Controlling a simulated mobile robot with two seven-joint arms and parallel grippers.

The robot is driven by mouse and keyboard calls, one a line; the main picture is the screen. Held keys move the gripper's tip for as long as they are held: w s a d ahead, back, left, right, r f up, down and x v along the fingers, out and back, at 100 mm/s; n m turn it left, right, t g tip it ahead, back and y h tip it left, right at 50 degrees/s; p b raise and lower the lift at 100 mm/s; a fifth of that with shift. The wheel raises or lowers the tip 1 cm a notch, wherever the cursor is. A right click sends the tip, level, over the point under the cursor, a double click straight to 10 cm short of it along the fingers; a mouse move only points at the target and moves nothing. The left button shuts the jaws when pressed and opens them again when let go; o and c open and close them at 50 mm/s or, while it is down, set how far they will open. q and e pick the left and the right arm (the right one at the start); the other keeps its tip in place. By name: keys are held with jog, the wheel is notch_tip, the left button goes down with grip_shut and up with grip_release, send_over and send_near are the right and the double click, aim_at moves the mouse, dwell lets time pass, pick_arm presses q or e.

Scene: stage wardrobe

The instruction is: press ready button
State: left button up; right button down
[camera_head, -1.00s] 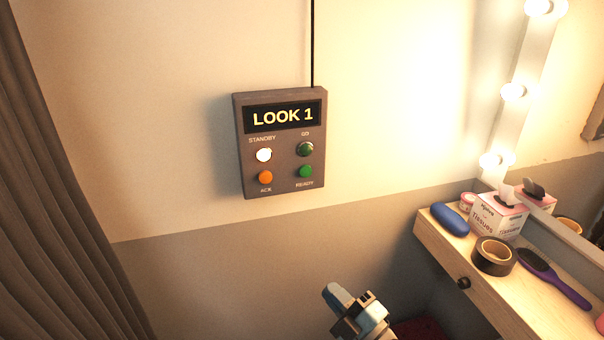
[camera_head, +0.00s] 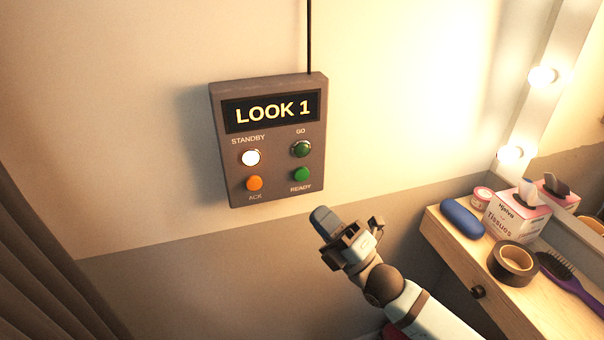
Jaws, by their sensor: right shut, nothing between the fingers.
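A grey control box (camera_head: 228,172) hangs on the wall, and its display reads "LOOK 1". The green READY button (camera_head: 301,174) is at its lower right, above its label. The orange ACK button (camera_head: 254,183) is to its left, the dark green GO button (camera_head: 301,149) is above it, and the lit white STANDBY light (camera_head: 251,157) is at upper left. My right gripper (camera_head: 325,220) is shut and empty, below and slightly right of the READY button in the picture. It looks apart from the box. My left gripper is out of view.
A wooden shelf (camera_head: 508,309) at the right bears a blue case (camera_head: 461,219), a tissue box (camera_head: 512,216), a tape roll (camera_head: 514,263) and a purple brush (camera_head: 572,289). A lit mirror frame stands behind. A curtain (camera_head: 40,270) hangs at the left. A cable runs up from the box.

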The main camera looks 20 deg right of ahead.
aim_at(302, 174)
jog(key=shift+w+a+b, duration=0.15)
jog(key=shift+w+b, duration=1.2)
jog(key=shift+w, duration=3.2)
jog(key=shift+w+f, duration=0.1)
jog(key=shift+w, duration=0.3)
jog(key=shift+w, duration=0.4)
jog(key=shift+s, duration=0.85)
